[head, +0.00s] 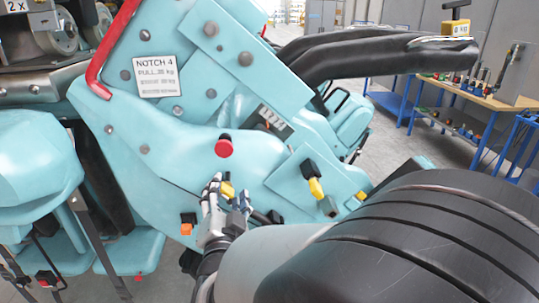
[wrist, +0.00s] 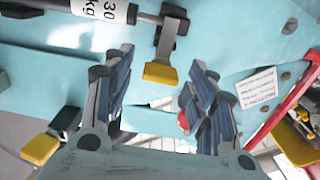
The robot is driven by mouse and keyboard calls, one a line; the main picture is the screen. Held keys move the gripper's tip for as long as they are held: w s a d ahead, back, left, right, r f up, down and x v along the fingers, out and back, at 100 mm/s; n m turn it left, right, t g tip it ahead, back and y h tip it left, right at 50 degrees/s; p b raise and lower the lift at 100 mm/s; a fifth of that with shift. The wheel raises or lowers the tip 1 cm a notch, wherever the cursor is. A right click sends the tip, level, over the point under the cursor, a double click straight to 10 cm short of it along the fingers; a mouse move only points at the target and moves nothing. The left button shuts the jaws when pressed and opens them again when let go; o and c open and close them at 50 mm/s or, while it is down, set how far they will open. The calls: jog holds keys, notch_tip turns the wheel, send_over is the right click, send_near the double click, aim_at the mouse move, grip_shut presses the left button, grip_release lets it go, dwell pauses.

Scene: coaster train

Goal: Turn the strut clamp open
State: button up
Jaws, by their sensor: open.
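A lever with a yellow tip on a dark bracket, which looks like the strut clamp (wrist: 160,72), sits at the end of a dark strut (wrist: 100,12) marked "30 kg" in the wrist view. In the head view a yellow piece (head: 227,189) shows at the fingers, probably the same lever. My gripper (head: 229,187) is open, close to the turquoise panel. In the wrist view its fingers (wrist: 160,60) stand either side of the lever's yellow tip, with gaps; I cannot tell whether they touch it.
A red knob (head: 224,146) sits above my gripper. A black and yellow lever (head: 315,187) is to the right, an orange block (head: 187,224) below left. A red bar (head: 104,60) edges the turquoise body. A workbench (head: 480,97) stands far right.

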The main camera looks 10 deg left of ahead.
jog(key=shift+s, duration=0.1)
jog(key=c, duration=1)
